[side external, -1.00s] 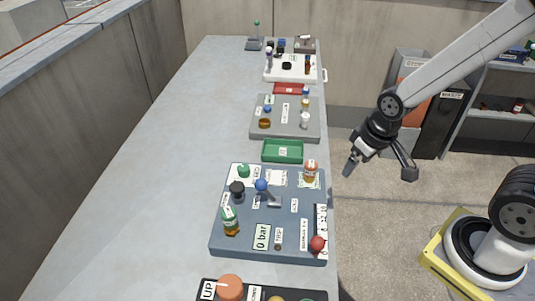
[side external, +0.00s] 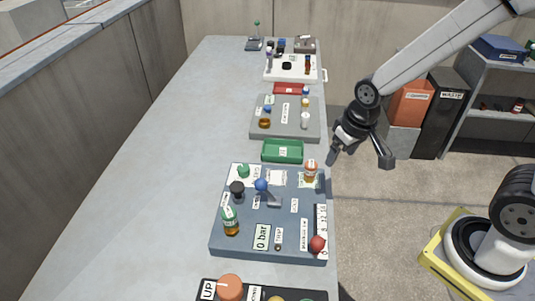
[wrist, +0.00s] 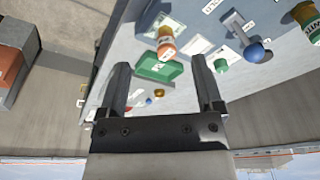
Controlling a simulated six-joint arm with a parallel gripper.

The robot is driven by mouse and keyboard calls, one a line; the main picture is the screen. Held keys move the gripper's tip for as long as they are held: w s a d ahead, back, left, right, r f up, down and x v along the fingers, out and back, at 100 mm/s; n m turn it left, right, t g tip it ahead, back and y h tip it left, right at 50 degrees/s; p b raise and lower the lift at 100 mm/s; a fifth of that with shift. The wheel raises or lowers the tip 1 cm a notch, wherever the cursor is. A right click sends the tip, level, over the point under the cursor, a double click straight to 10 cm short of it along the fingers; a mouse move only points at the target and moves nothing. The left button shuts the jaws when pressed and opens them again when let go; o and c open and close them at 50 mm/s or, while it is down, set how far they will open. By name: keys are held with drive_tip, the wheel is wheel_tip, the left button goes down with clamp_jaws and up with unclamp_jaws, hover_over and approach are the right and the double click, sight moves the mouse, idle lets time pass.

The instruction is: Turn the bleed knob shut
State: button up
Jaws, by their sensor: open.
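A blue-grey panel (side external: 285,222) on the bench carries a green knob (side external: 243,171), a black knob (side external: 237,188), a blue ball (side external: 261,184) beside a grey lever (side external: 274,200), and a red ball (side external: 317,244). The labels are too small to tell which is the bleed knob. A display (side external: 262,237) reads 0 bar. My gripper (side external: 359,160) is open and empty, raised off the right edge of the bench, near the panel's far right corner. In the wrist view, the blue ball (wrist: 254,52) and green knob (wrist: 221,66) lie right of and beyond the open fingers (wrist: 160,68).
An orange-capped bottle (side external: 310,170) and an amber bottle (side external: 231,224) stand on the panel. A green tray (side external: 283,151) lies behind it, then a grey panel (side external: 285,131). A black panel (side external: 212,292) is in front. The bench's left side is clear.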

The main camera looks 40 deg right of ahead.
drive_tip(key=w+a+m+g, duration=0.1)
drive_tip(key=w+a+m, duration=0.3)
drive_tip(key=w, duration=0.8)
drive_tip(key=m+g, duration=0.1)
drive_tip(key=m, duration=0.1)
approach(244, 167)
drive_tip(key=shift+s+d+f, duration=0.3)
drive_tip(key=shift+d+f, duration=0.1)
drive_tip(key=shift+f, duration=0.05)
drive_tip(key=shift+w+a+f, duration=0.25)
drive_tip(key=shift+w+a, duration=0.2)
drive_tip(key=shift+a, duration=0.05)
drive_tip(key=shift+f, duration=0.15)
drive_tip(key=shift+f, duration=3.75)
clamp_jaws()
